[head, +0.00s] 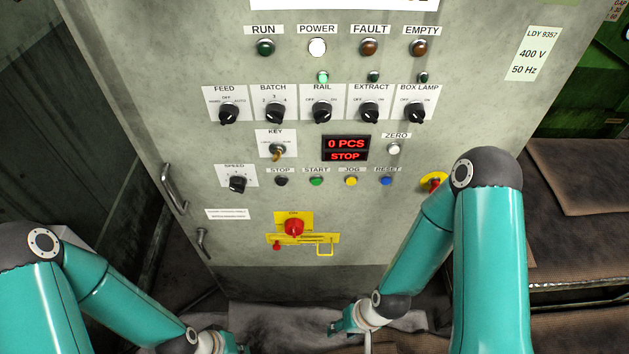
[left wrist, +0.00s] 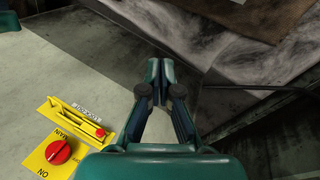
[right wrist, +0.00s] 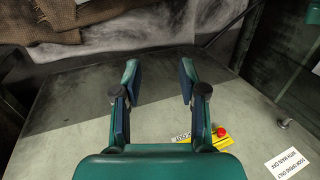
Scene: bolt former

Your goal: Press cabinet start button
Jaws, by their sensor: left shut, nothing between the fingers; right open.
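The cabinet (head: 230,60) stands straight ahead with its control panel facing me. The green START button (head: 316,181) sits in the lower row, between the dark STOP button (head: 281,180) and the yellow JOG button (head: 351,181). My right gripper (head: 340,326) is low in front of the cabinet, below the panel and apart from the button. In the right wrist view it (right wrist: 160,72) is open and empty. My left gripper (head: 236,349) is at the bottom edge of the head view, also below the panel. In the left wrist view its fingers (left wrist: 160,68) are shut with nothing between them.
A blue RESET button (head: 386,181) is right of JOG. A red main switch (head: 294,226) on a yellow plate sits below START. A red emergency stop (head: 434,181) is partly behind my right arm. A display (head: 345,149) reads 0 PCS, STOP. A door handle (head: 174,189) juts out left.

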